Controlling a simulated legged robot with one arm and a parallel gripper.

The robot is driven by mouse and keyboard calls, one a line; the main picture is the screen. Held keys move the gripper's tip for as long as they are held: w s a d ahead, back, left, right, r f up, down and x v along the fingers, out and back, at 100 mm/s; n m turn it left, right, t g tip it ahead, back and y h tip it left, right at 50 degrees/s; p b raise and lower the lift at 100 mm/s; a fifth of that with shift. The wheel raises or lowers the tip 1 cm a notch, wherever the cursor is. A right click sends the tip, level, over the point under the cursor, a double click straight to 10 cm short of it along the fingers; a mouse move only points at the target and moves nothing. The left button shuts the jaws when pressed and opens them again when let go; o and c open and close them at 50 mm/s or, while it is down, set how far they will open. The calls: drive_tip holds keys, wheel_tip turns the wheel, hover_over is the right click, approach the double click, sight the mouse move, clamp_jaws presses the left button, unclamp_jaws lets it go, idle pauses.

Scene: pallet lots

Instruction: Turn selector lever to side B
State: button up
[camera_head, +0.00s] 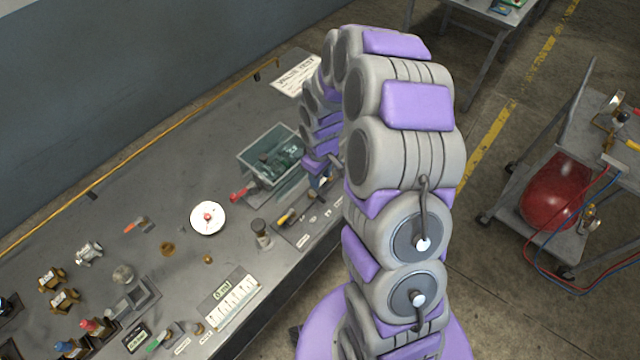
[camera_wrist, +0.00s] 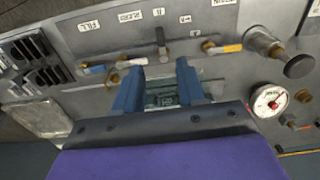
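In the wrist view, my gripper (camera_wrist: 158,70) has two blue fingers spread apart over a grey panel (camera_wrist: 240,72), with nothing held between them. A dark upright lever (camera_wrist: 162,42) stands on the panel just beyond the fingertips, apart from them, below small white labels. It looks like the selector lever, but the side A and B markings are too small to read surely. In the head view, my gripper (camera_head: 320,183) is low over the bench's right edge, partly hidden by my arm.
A black knob (camera_wrist: 299,66) and a round gauge (camera_wrist: 270,101) lie right of the fingers. In the head view, a green-grey bin (camera_head: 250,160) stands beside the gripper on the bench (camera_head: 165,205). A cart with a red tank (camera_head: 556,190) stands at right.

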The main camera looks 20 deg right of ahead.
wheel_tip(320, 180, up, 7)
idle(0.3)
idle(0.5)
drive_tip(key=s+a+r+m+b, duration=0.1)
drive_tip(key=s+r+m+b, duration=0.1)
drive_tip(key=s, duration=0.8)
drive_tip(key=s+a+r+m+g+b, duration=0.1)
drive_tip(key=s+r+m+b, duration=0.1)
drive_tip(key=s, duration=0.9)
drive_tip(key=s+a+r+m+b, duration=0.2)
drive_tip(key=s+r+b, duration=0.2)
drive_tip(key=s, duration=0.6)
drive_tip(key=shift+s+r+g, duration=0.15)
drive_tip(key=shift+s+g, duration=0.05)
drive_tip(key=shift+g, duration=0.2)
drive_tip(key=shift+c, duration=0.2)
idle(0.8)
